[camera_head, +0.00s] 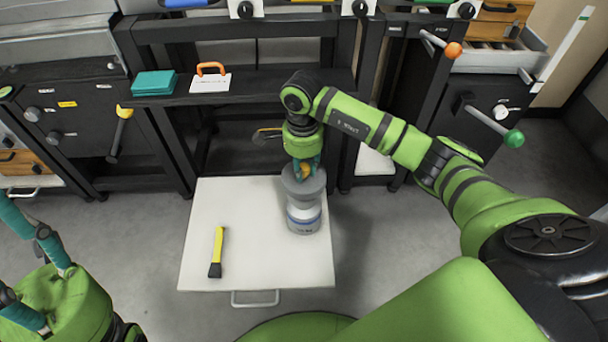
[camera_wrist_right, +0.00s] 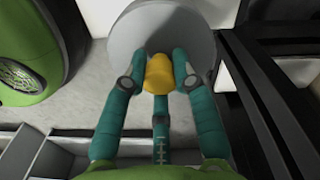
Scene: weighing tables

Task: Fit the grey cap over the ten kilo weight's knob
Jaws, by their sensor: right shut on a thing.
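The grey cap (camera_head: 290,184) is a round grey piece with a yellow grip (camera_head: 305,171) on top. My right gripper (camera_head: 303,164) is shut on the yellow grip from above; the grip also shows between the teal fingers in the right wrist view (camera_wrist_right: 159,73), with the grey disc of the cap (camera_wrist_right: 150,25) behind it. The ten kilo weight (camera_head: 304,214), grey with a blue band, stands upright directly below the cap. The cap hides its knob, and I cannot tell whether the cap rests on it. My left gripper (camera_head: 10,250) is at the left edge, fingers spread, apart from everything.
The weight stands on a white pull-out table (camera_head: 255,262), right of its middle. A yellow and black tool (camera_head: 217,252) lies on its left part. A dark shelf (camera_head: 270,84) behind holds a teal stack (camera_head: 154,83) and an orange-handled white block (camera_head: 210,82).

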